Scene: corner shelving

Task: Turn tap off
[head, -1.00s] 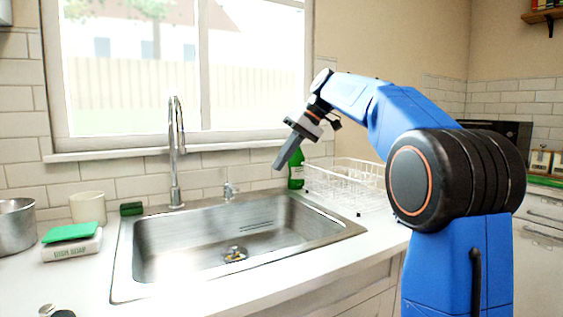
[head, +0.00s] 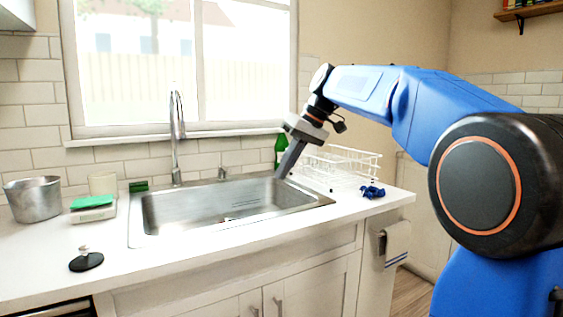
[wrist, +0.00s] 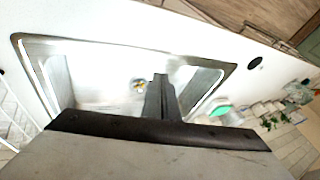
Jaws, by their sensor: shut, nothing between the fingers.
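The tap has a tall chrome spout (head: 176,140) behind the left part of the sink in the head view. A small separate tap handle (head: 222,173) stands to its right on the back rim. I see no clear water stream from the spout. The steel sink (head: 150,212) is set in the white counter, and its rim also shows in the wrist view (wrist: 100,43). My gripper (head: 283,173) points down near the sink's back right corner, right of the handle and apart from it. Its fingers (wrist: 160,85) are shut and empty. The tap is not distinguishable in the wrist view.
A green bottle (head: 280,146) and white dish rack (head: 345,160) stand close by my gripper. A blue cloth (head: 372,191) lies on the counter at right.

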